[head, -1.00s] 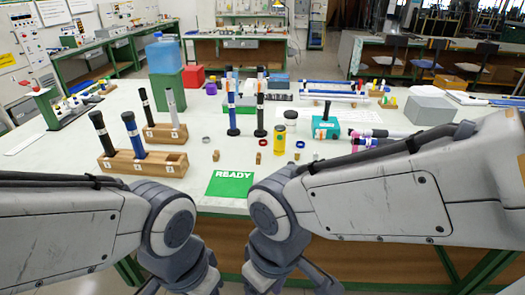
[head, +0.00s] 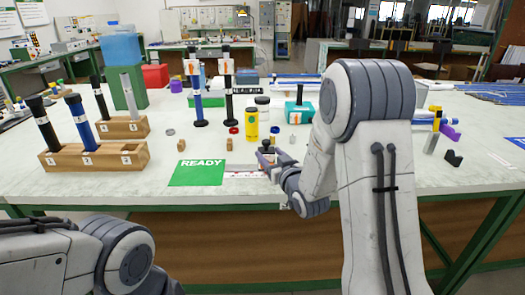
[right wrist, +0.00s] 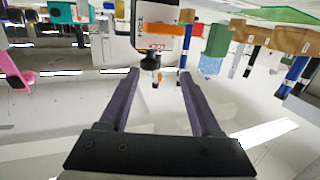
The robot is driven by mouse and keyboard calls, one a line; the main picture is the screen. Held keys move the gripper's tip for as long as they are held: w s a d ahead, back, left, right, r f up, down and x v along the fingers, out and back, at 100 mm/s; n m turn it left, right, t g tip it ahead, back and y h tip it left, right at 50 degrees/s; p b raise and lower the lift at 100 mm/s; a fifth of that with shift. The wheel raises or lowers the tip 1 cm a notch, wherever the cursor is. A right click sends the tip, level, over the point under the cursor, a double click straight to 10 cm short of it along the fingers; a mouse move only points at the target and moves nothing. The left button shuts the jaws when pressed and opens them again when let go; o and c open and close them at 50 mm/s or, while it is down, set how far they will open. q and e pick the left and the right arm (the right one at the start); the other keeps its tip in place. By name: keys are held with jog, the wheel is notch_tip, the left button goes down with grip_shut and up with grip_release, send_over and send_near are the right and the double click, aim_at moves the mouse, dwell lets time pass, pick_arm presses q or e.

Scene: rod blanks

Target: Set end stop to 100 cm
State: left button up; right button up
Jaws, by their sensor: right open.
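My right gripper (head: 268,158) is at the front of the bench, just right of the green READY card (head: 197,172). It also shows in the right wrist view (right wrist: 159,76), with its two dark fingers wide apart and nothing held. A small end stop with a dark knob (right wrist: 151,62) shows ahead of the fingertips, between them and apart from them, below an orange band and a white label. In the head view a pale scale strip with red marks (head: 243,174) lies beside the gripper, partly hidden by it. My left gripper is out of view.
Wooden rod holders (head: 95,160) with black, blue and grey rods stand at the left. A yellow can (head: 252,126), a teal box (head: 299,112) and upright rods stand behind the gripper. Dark and purple pieces lie at the right.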

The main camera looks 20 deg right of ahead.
jog(key=shift+d+f+t, duration=0.15)
jog(key=shift+d+t, duration=0.15)
jog(key=shift+d, duration=0.3)
jog(key=shift+w+d, duration=0.2)
jog(key=shift+w, duration=0.05)
jog(key=w, duration=1)
jog(key=shift+a+p, duration=0.25)
jog(key=shift+p, duration=0.05)
grip_shut()
